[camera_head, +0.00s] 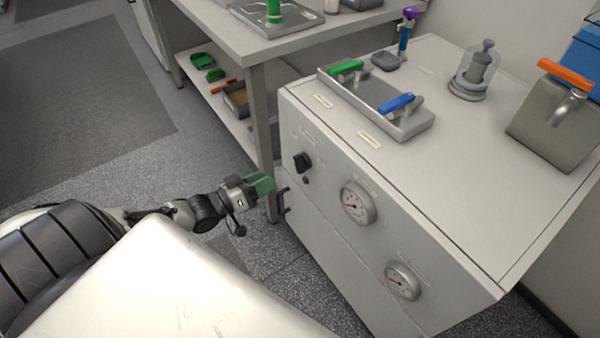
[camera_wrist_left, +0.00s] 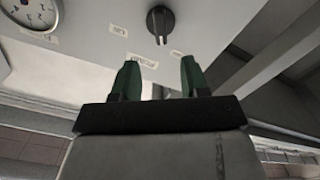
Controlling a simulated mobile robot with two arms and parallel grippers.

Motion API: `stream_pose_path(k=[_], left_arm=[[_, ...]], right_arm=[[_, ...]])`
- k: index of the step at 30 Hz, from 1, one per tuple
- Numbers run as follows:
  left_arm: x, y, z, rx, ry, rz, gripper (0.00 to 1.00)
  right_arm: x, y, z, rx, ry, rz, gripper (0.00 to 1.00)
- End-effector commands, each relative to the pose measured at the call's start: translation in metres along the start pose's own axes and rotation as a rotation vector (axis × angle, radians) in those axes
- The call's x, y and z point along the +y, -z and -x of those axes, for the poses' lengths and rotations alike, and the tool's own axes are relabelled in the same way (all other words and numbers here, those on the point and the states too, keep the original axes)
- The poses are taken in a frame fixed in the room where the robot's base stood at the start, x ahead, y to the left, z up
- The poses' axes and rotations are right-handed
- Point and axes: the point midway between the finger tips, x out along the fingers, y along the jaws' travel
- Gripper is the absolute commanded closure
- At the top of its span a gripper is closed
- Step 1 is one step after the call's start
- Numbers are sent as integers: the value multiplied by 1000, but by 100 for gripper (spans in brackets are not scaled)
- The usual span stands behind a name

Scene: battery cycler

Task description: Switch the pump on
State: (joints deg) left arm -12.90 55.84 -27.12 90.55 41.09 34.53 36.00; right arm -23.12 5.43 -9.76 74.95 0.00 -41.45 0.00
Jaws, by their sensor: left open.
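My right gripper does not show.
Two round gauges, an upper one (camera_head: 358,203) and a lower one (camera_head: 402,281), are right of the knob. On the cabinet top is a tray (camera_head: 408,127) with green and blue handled valves. A workbench (camera_head: 262,45) stands behind.

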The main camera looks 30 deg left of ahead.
Motion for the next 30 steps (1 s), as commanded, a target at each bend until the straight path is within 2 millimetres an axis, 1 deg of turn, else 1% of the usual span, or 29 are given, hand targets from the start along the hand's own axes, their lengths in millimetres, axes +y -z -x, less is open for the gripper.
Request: stream_pose_path(k=[9,12,15,21,28,29,30], left_arm=[[0,0,-60,3,0,-2,55],[0,0,-76,2,0,-3,55],[-1,-1,-88,0,1,-3,55],[0,-1,-98,-2,2,-4,55],[0,-1,-99,-3,3,-4,55],[0,-1,-99,-2,3,-3,58],[0,-1,-99,-2,3,-3,64]], right_arm=[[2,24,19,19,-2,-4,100],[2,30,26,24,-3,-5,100],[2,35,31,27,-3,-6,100],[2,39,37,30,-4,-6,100],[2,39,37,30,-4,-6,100],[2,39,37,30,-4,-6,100],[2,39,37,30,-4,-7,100]])
